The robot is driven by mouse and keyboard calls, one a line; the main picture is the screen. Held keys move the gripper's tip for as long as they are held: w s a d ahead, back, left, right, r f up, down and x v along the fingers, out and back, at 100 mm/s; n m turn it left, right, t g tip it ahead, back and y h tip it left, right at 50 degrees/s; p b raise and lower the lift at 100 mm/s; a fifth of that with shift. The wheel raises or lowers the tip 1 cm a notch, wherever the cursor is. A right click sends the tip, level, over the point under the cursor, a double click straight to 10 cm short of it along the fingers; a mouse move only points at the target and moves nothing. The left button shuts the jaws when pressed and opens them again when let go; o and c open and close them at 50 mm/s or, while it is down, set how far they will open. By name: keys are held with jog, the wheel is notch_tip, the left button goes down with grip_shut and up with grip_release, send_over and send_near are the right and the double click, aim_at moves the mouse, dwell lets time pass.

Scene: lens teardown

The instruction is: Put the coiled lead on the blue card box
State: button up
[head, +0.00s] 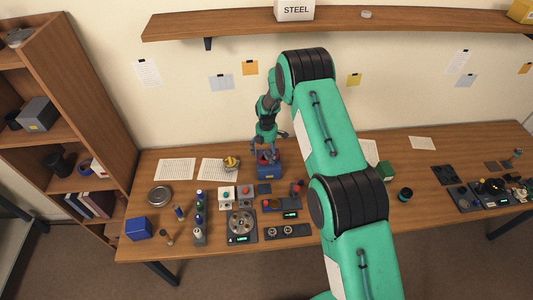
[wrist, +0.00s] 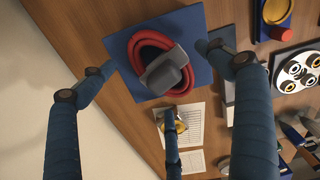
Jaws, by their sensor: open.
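The coiled lead (wrist: 135,50) is a thick red loop with a dark grey block across its middle. In the wrist view it lies on the flat blue top of the blue card box (wrist: 199,20), within its edges. In the head view the box (head: 268,173) stands on the bench, with a bit of the lead's red (head: 265,158) showing on top. My gripper (wrist: 158,82) is open, its dark blue fingers spread around the lead and apart from it. In the head view my gripper (head: 268,148) is just above the box.
Papers (head: 175,169) and a yellow-topped item (head: 231,163) lie left of the box. Small devices and a round-dialled unit (head: 241,225) stand in front. Another blue box (head: 138,228) is at the bench's left end. A wall shelf (head: 340,22) runs above.

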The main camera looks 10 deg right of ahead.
notch_tip(320, 180, up, 12)
jog(key=b, duration=0.2)
dwell(0.5)
dwell(0.7)
notch_tip(320, 180, up, 20)
jog(key=f+m+t, duration=0.1)
jog(key=m, duration=0.4)
send_over(267, 150)
jog(key=s+d, duration=0.3)
jog(key=s, duration=0.4)
jog(key=s+d+r+m+t, duration=0.25)
jog(key=s+r+m, duration=0.25)
jog(key=s+r, duration=0.85)
jog(key=s+d+r+m, duration=0.25)
jog(key=s+r, duration=0.25)
jog(key=s, duration=0.3)
jog(key=s+d+r+m, duration=0.1)
jog(key=s+r+m, duration=0.35)
jog(key=s, duration=0.25)
jog(key=s+d+m+t, duration=0.1)
jog(key=s+m, duration=0.4)
jog(key=s, duration=1.3)
jog(key=shift+d+f+m+t, duration=0.3)
jog(key=shift+d+t, duration=0.05)
jog(key=shift+t, duration=0.2)
